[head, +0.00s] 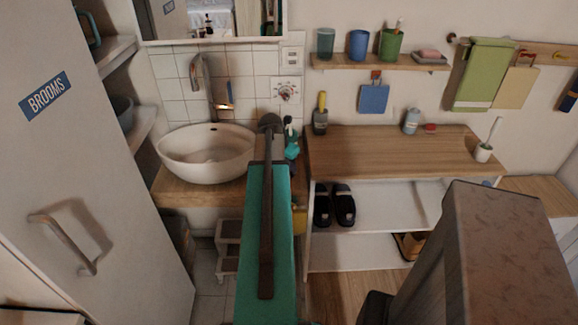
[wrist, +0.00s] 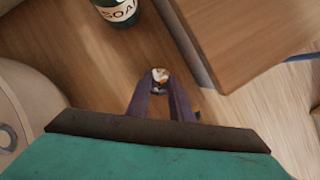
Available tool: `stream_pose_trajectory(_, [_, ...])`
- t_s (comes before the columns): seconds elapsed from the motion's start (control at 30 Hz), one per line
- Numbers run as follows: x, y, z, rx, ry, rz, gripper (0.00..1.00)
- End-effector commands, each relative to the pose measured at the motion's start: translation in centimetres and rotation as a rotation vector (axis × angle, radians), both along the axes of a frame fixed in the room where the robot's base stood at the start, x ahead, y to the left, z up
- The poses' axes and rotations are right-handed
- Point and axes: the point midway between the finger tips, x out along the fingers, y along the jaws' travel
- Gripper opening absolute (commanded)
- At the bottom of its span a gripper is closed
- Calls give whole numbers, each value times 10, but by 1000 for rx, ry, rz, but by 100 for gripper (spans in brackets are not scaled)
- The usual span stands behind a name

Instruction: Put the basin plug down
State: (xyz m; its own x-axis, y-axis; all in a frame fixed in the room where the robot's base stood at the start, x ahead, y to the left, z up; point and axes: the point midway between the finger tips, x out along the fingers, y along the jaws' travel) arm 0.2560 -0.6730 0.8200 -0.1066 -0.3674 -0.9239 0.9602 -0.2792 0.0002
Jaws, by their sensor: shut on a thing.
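In the wrist view my gripper (wrist: 160,88) points down over the wooden counter beside the basin. Its two purple fingers are shut on a small whitish and orange-brown thing, which I take to be the basin plug (wrist: 160,75). Only a little of the plug shows between the tips, and I cannot tell whether it touches the wood. In the head view my arm hides the fingers and the plug. The white oval basin (head: 205,152) stands left of my arm, and its rim shows at the left of the wrist view (wrist: 28,105).
A dark green soap bottle (wrist: 117,10) stands on the counter (wrist: 80,40) beyond the fingers. A higher wooden top (wrist: 245,35) lies to the right. The faucet (head: 205,85) rises behind the basin. Bare wood lies between basin and soap bottle.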

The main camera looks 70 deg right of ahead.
Motion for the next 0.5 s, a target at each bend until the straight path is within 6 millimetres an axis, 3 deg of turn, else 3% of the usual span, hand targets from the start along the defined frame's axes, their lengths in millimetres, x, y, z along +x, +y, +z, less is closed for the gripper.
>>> stream_pose_trajectory(0.2, [0,0,-3,0,0,0,0])
stream_pose_trajectory(0.23, [0,0,-3,0,0,0,21])
stream_pose_trajectory(0.33, [0,0,-3,0,0,0,38])
stream_pose_trajectory(0.5, [0,0,-3,0,0,0,38])
